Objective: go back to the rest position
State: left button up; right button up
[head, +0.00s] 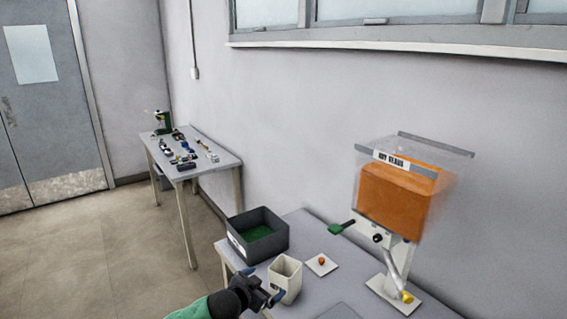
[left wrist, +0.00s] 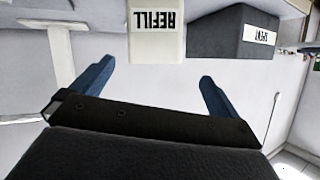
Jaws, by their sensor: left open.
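My left gripper (head: 264,285) is low in the head view, at the near edge of the table, beside the cream REFILL container (head: 285,278). In the left wrist view the left gripper (left wrist: 157,72) has its two blue fingers wide apart with nothing between them. The REFILL container (left wrist: 157,30) shows ahead of the fingers there, its label upside down. The gripper looks apart from it, though the gap is hard to judge. My right gripper is not in view.
A dark bin (head: 284,232) with a green inside stands behind the container. A small white plate (head: 331,265) holds an orange-red item. An orange-filled hopper (head: 400,195) on a stand is at right. A far table (head: 222,161) holds several small items. Floor at left is clear.

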pick_arm(q)
jog(key=w+a+f+m+y, duration=0.1)
jog(key=w+a+f+y, duration=0.3)
jog(key=w+a, duration=0.65)
jog(key=s+a+f+n+g+y, duration=0.15)
jog(key=s+f, duration=0.25)
jog(key=f, duration=0.4)
jog(key=s+a+f+n+g, duration=0.1)
jog(key=s+a+f, duration=0.15)
jog(key=f, duration=0.55)
jog(key=s+a+f+n+g+y, duration=0.15)
jog(key=s+f, duration=0.25)
jog(key=f, duration=0.4)
jog(key=s+f+n+g, duration=0.2)
jog(key=s+f, duration=1.5)
jog(key=s, duration=0.2)
jog(key=s+d+f+g, duration=0.1)
jog(key=s+f, duration=0.2)
jog(key=s, duration=0.6)
jog(key=s+d+f+n+g, duration=0.1)
jog(key=s+f, duration=0.3)
jog(key=s, duration=0.5)
jog(key=s+d+f+g+h, duration=0.1)
jog(key=s+f, duration=0.2)
jog(key=s, duration=0.6)
jog(key=shift+s+d+f+g, duration=0.2)
jog(key=shift+d+f+g, duration=0.15)
jog(key=shift+d+g, duration=0.05)
